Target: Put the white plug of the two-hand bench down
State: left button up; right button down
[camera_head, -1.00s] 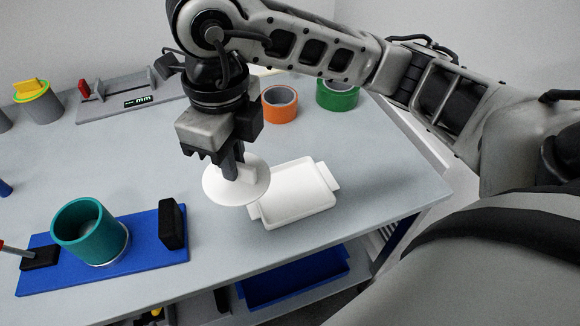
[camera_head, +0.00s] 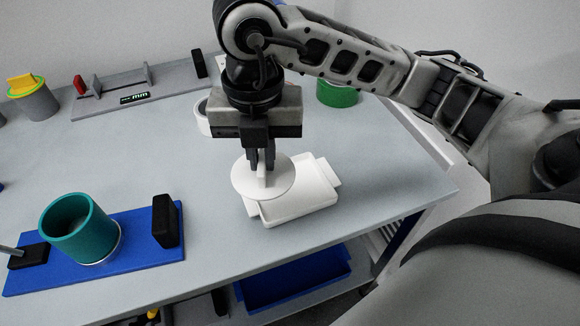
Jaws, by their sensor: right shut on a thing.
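The white plug (camera_head: 248,183) is a round flat disc with a small upright grip on top. My right gripper (camera_head: 263,163) points down and is shut on that grip. The disc is about level and overlaps the left part of a white tray (camera_head: 318,203) in the picture. I cannot tell how high the disc is above the tray or table. The two-hand bench appears to be the blue base (camera_head: 140,250) at the lower left, with a teal cup (camera_head: 82,230) and black blocks (camera_head: 166,220) on it. My left gripper is not in view.
A green roll (camera_head: 337,92) and a white roll (camera_head: 203,118) stand behind my right gripper. A grey fixture (camera_head: 140,97) and a grey cylinder with a yellow top (camera_head: 35,100) are at the back left. The table (camera_head: 150,150) is clear in the middle.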

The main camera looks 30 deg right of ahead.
jog(key=d+f, duration=0.2)
jog(key=f, duration=0.1)
jog(key=w+d+f, duration=0.1)
jog(key=d+f, duration=0.1)
jog(key=f, duration=0.1)
jog(key=w+d+f, duration=0.1)
jog(key=d+f, duration=0.1)
jog(key=f, duration=0.2)
jog(key=shift+w+d, duration=0.15)
jog(key=shift+d, duration=0.1)
jog(key=shift+f+b, duration=0.15)
jog(key=shift+b, duration=0.25)
jog(key=c, duration=1.5)
grip_release()
jog(key=shift+r, duration=0.2)
